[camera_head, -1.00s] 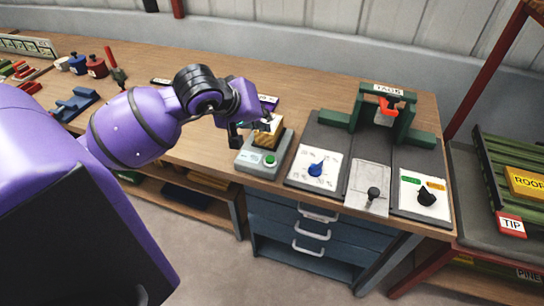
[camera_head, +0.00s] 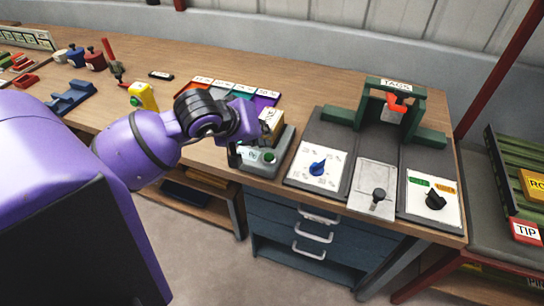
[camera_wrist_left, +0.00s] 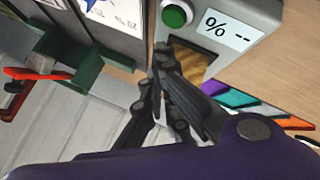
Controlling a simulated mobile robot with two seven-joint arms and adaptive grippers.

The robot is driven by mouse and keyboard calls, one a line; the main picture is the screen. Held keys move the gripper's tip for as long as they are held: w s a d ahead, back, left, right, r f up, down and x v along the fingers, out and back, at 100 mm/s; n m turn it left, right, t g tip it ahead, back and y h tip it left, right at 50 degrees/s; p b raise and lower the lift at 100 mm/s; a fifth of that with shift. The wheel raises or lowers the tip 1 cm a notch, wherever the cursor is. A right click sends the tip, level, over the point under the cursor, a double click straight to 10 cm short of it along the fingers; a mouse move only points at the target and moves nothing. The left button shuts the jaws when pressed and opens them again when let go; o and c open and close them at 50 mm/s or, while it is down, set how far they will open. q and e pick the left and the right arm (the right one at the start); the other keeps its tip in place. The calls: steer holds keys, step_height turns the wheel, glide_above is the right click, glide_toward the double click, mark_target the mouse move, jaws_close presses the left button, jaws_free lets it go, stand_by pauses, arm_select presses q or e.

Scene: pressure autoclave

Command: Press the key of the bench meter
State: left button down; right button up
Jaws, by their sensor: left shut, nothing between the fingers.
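The bench meter (camera_head: 250,170) is a grey box at the front edge of the bench, with a round green key (camera_head: 269,157). In the left wrist view the green key (camera_wrist_left: 174,15) sits beside the white display (camera_wrist_left: 222,32), which reads "% --". Contact cannot be told.
Right of the meter are a panel with a blue knob (camera_head: 318,168), a lever plate (camera_head: 375,192) and a black-knob panel (camera_head: 433,203). A green TAGS stand (camera_head: 392,102) rises behind them. Coloured tags (camera_head: 240,90) and a yellow object (camera_head: 143,97) lie behind my arm.

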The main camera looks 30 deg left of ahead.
mark_target(269, 157)
arm_select(q)
step_height(269, 157, down, 2)
steer(key=shift+b, duration=0.3)
steer(key=shift+r, duration=0.15)
arm_select(e)
steer(key=shift+w+f, duration=0.3)
steer(key=shift+w, duration=0.1)
steer(key=shift+s+f, duration=0.2)
steer(key=shift+s, duration=0.05)
steer(key=shift+s+d+f, duration=0.1)
steer(key=shift+s+f, duration=0.1)
steer(key=shift+s, duration=0.35)
steer(key=shift+w, duration=0.35)
arm_select(q)
steer(key=shift+f+b, duration=0.4)
steer(key=shift+f, duration=0.1)
arm_select(e)
steer(key=shift+s+f, duration=0.35)
steer(key=shift+f, duration=0.1)
steer(key=shift+s, duration=0.1)
